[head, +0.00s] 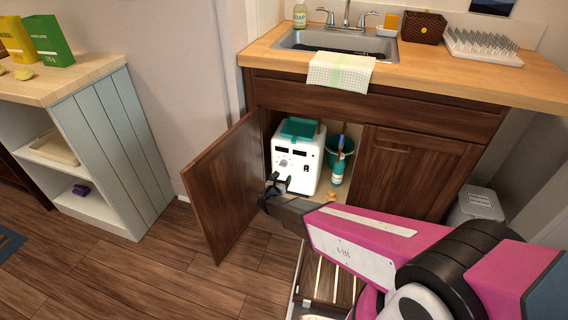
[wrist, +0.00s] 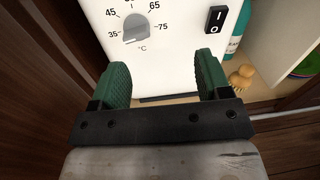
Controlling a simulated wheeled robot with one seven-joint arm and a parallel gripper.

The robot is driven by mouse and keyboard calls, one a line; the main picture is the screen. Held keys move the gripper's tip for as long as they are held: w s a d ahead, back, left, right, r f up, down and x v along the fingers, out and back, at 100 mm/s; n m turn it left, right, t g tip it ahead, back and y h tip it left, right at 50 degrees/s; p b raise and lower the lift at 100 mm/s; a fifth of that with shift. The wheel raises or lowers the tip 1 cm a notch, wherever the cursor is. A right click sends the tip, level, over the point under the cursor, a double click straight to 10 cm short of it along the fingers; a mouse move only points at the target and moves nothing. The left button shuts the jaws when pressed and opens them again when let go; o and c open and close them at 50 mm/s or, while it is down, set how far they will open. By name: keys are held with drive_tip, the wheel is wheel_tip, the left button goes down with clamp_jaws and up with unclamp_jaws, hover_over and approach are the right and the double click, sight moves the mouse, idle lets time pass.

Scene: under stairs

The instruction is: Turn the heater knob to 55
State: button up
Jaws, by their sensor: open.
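The heater (head: 311,166) is a white box inside the open sink cabinet; its front fills the top of the wrist view (wrist: 180,45). Its grey knob (wrist: 136,30) sits in a dial scale marked 35, 45, 65 and 75, with the top mark cut by the picture edge. I cannot tell exactly where the knob points. A black rocker switch (wrist: 215,19) is right of the dial. My gripper (wrist: 162,75) is open and empty, with green finger pads below the knob and apart from it. In the head view my gripper (head: 276,184) is in front of the heater's lower left.
The open cabinet door (head: 222,185) stands close on the left. A teal bucket (head: 347,150), a bottle (head: 338,172) and a small brush (wrist: 242,76) are right of the heater. The closed cabinet door (head: 407,175) is farther right. A slatted wooden piece (head: 328,280) lies below.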

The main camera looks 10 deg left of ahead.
sight(282, 166)
drive_tip(key=w, duration=0.3)
drive_tip(key=w+a+f+n+y, duration=0.1)
drive_tip(key=w, duration=0.3)
drive_tip(key=w+a+n, duration=0.1)
drive_tip(key=w, duration=0.2)
drive_tip(key=shift+w+f+t+y, duration=0.15)
drive_tip(key=shift+t+y, duration=0.15)
drive_tip(key=c, duration=0.9)
